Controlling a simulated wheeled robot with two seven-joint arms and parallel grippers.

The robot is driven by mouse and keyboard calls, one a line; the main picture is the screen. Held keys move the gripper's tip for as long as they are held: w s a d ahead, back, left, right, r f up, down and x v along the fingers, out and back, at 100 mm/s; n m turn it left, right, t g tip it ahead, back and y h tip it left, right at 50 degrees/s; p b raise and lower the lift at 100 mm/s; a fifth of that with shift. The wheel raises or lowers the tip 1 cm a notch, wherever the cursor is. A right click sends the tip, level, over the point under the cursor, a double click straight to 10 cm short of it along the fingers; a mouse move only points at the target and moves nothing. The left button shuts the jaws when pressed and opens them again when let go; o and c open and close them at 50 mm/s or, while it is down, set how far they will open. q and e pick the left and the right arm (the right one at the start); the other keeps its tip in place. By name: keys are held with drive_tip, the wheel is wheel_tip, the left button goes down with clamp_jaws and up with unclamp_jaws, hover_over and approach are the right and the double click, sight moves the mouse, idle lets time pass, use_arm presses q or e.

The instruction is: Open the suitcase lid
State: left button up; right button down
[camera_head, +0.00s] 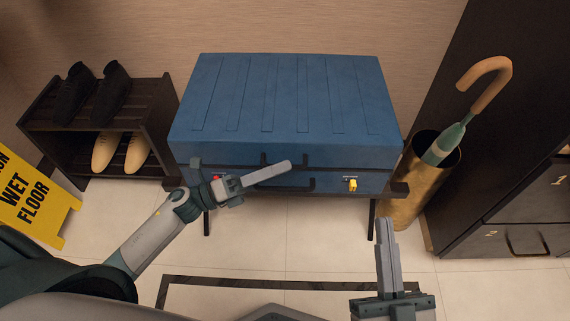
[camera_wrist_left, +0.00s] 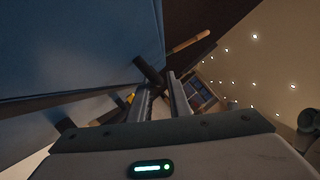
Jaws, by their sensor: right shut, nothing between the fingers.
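The blue suitcase (camera_head: 285,95) lies on a dark stand with its lid down. A dark lid handle (camera_head: 284,157) is on the lid's front edge, with a carry handle (camera_head: 297,188) below it. A yellow latch (camera_head: 352,184) is at the front right and a red one (camera_head: 215,178) at the front left, partly hidden by my arm. My left gripper (camera_head: 288,165) is in front of the lid handle. In the left wrist view its fingers (camera_wrist_left: 163,88) are apart, with a dark bar (camera_wrist_left: 147,71) near the tips; contact is unclear. My right gripper (camera_head: 381,222) is shut and empty, in front of the stand.
A shoe rack (camera_head: 60,128) with several shoes and a yellow wet-floor sign (camera_head: 35,205) stand at the left. A brass umbrella holder (camera_head: 410,195) with an umbrella (camera_head: 445,142) and a dark cabinet (camera_head: 515,150) stand at the right.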

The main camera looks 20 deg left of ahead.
use_arm(q)
drive_tip(key=shift+x, duration=0.95)
clamp_jaws()
